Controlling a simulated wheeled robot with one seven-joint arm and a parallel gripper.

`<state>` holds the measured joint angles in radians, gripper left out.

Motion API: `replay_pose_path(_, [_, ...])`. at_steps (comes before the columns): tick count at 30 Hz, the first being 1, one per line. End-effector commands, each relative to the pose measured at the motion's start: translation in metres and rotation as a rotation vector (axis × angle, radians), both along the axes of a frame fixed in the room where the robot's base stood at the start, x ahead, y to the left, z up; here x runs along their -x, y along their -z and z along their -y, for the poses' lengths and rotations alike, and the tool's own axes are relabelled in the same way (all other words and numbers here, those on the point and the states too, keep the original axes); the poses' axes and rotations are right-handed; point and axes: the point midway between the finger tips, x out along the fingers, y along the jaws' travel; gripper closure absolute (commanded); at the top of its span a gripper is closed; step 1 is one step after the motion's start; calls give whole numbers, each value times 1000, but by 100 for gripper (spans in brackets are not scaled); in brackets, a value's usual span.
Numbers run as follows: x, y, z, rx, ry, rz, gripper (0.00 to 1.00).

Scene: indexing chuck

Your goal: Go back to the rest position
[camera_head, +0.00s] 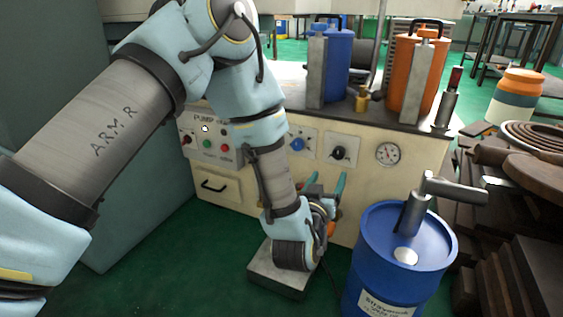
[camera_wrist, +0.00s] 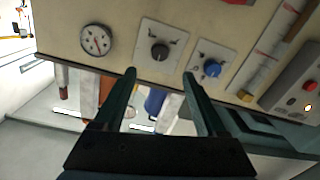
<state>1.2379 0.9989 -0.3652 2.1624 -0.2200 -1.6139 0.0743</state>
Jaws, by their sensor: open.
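My gripper (camera_head: 326,184) is at the end of my bent arm, low in front of the cream control panel (camera_head: 365,185). Its two teal fingers point up towards the panel. In the wrist view my gripper (camera_wrist: 160,76) has its fingers spread apart, with nothing held between them. The black knob (camera_wrist: 160,52) is just beyond the fingertips, and the blue knob (camera_wrist: 211,69) is by the right finger. Both fingers look apart from the knobs. In the head view the blue knob (camera_head: 297,144) and the black knob (camera_head: 339,153) are above my gripper.
A blue drum (camera_head: 375,250) with a hand pump (camera_head: 415,210) stands close to the right of my gripper. A grey block (camera_head: 277,279) is below my wrist. Blue (camera_head: 338,60) and orange (camera_head: 416,70) cylinders stand on the bench. Brown stacked pieces (camera_head: 525,255) crowd the right. Green floor is open at lower left.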

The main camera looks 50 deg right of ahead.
Motion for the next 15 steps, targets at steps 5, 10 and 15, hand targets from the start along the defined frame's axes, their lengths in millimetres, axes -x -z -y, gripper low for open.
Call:
replay_pose_path(5, [0,0,0,0,0,0,26])
replay_pose_path(10, [-22,-6,-2,-31,-17,-3,26])
replay_pose_path(15, [-111,-23,-29,-189,-89,-37,26])
